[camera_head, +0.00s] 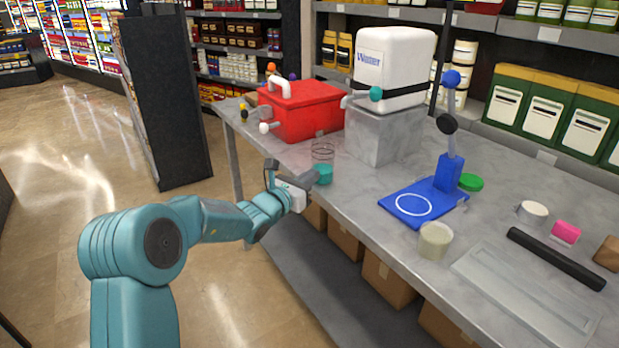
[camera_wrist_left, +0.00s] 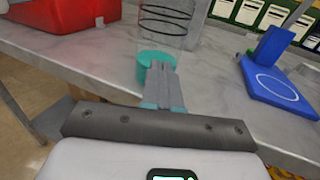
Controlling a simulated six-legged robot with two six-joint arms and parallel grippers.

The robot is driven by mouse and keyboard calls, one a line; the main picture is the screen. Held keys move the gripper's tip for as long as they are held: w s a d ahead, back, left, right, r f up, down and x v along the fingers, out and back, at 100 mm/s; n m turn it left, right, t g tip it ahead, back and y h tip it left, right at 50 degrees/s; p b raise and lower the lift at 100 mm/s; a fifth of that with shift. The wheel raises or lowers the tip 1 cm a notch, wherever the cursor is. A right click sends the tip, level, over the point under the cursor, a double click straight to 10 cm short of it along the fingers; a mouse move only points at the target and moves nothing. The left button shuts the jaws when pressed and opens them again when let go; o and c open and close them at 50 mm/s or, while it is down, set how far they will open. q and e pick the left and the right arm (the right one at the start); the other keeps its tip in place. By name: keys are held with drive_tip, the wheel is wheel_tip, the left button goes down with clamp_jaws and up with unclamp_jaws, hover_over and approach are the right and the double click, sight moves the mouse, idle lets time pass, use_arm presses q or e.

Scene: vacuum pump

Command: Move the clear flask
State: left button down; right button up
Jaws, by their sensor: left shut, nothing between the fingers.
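The clear flask (camera_head: 322,153) is a see-through cylinder with dark rings, upright near the table's left front edge. In the left wrist view the flask (camera_wrist_left: 170,18) stands just beyond my fingers, its top cut off by the frame. A teal round piece (camera_head: 323,174) is at its near side; I cannot tell whether it is joined to the flask. My left gripper (camera_head: 309,181) is at the table's edge beside the teal piece. In the left wrist view its fingers (camera_wrist_left: 162,70) are together and empty, overlapping the teal piece (camera_wrist_left: 153,57); contact is unclear. My right gripper is not seen.
A red box (camera_head: 305,112) with a white handle and a white tank (camera_head: 392,62) on a grey block stand behind the flask. A blue stand (camera_head: 410,203), a cream-filled jar (camera_head: 435,240) and a black bar (camera_head: 555,258) lie to the right. Table surface between flask and blue stand is clear.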

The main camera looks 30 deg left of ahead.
sight(323, 168)
use_arm(q)
drive_tip(key=shift+w+d, duration=0.2)
drive_tip(key=shift+w, duration=2.95)
drive_tip(key=shift+s, duration=0.1)
